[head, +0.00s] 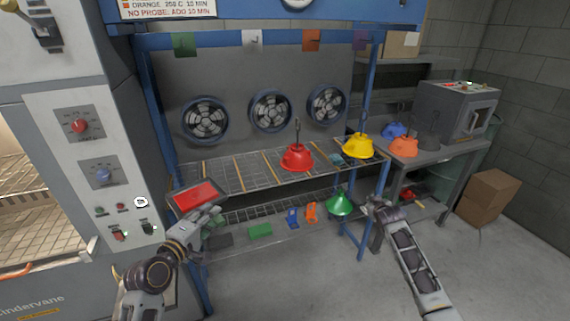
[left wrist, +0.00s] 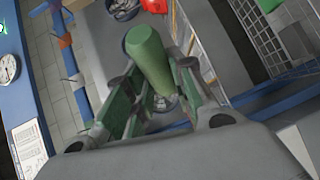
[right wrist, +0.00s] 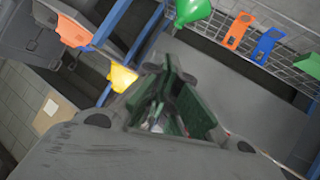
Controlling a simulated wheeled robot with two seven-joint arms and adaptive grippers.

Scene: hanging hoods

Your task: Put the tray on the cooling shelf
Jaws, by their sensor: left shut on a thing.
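The tray (head: 195,195) is a flat rectangle with a red face and dark rim, tilted at the left front of the rack. My left gripper (head: 212,214) is shut at its lower right edge. In the left wrist view a green cylinder, like a handle, shows between the left fingers (left wrist: 152,85); the tray's face is not clear there. The cooling shelf (head: 228,174) is a wire shelf with yellow dividers under three fans, just beyond the tray. My right gripper (head: 374,204) is empty, its fingers together in the right wrist view (right wrist: 170,75).
A red hood (head: 297,158) and a yellow hood (head: 358,147) occupy the shelf's right part; its left part is bare. A green hood (head: 340,204) hangs below. Blue posts frame the rack. An oven panel (head: 95,170) stands close left. A side table (head: 435,154) holds more hoods.

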